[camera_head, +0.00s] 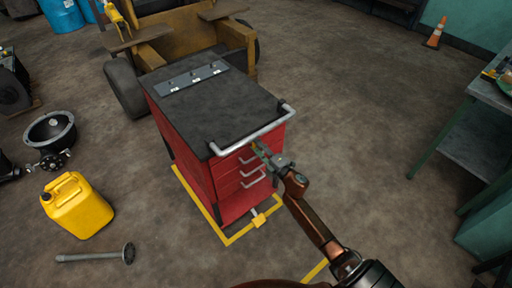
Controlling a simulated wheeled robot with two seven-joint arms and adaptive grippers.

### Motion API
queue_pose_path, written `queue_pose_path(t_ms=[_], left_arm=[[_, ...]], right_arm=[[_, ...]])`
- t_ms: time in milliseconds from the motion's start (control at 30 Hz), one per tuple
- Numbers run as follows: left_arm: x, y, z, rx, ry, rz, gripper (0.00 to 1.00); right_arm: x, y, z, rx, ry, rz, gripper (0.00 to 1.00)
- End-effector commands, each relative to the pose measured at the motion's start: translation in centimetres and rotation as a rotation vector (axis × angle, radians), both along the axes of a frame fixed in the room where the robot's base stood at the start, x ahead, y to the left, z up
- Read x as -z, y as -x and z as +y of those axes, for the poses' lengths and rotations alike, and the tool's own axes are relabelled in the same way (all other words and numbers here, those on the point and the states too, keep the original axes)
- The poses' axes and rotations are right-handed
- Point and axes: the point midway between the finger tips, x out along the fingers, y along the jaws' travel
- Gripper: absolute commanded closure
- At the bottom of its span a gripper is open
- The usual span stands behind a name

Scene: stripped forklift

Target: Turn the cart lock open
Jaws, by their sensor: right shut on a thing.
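The red cart (187,150) with a dark top stands in the middle of the view. A pale bar handle (250,138) runs along its front edge, above several drawers with grey pulls. My right gripper (260,149) reaches in from the lower right and is at the upper front of the cart, just under the handle. It is shut on the cart lock, which is mostly hidden by the fingers. I cannot tell how far the lock is turned. My left gripper is not in view.
A yellow block (259,220) is low at the cart's front, by the yellow floor lines. The forklift (185,40) is behind the cart. A green bench (470,130) stands right, with open floor between.

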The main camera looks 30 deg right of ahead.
Motion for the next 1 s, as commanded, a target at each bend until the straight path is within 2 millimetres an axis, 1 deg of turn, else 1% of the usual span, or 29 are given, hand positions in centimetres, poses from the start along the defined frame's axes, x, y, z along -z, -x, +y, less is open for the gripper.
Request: queue_pose_path(t_ms=[33,300,700,733,933,1000], left_arm=[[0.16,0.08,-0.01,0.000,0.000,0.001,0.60],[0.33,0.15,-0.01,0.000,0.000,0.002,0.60],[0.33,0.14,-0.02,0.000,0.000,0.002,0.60],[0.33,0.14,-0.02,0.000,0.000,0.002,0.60],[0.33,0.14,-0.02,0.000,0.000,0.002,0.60],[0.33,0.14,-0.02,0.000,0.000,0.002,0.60]], right_arm=[[0.27,0.06,0.07,-0.001,0.018,0.002,0.91],[0.17,0.06,0.09,-0.002,0.070,-0.004,0.91],[0.16,0.06,0.09,-0.002,0.076,-0.004,0.91],[0.17,0.06,0.09,-0.002,0.076,-0.004,0.66],[0.11,0.03,0.05,-0.001,0.074,-0.004,0.52],[0.08,0.03,0.04,-0.001,0.074,-0.005,0.49]])
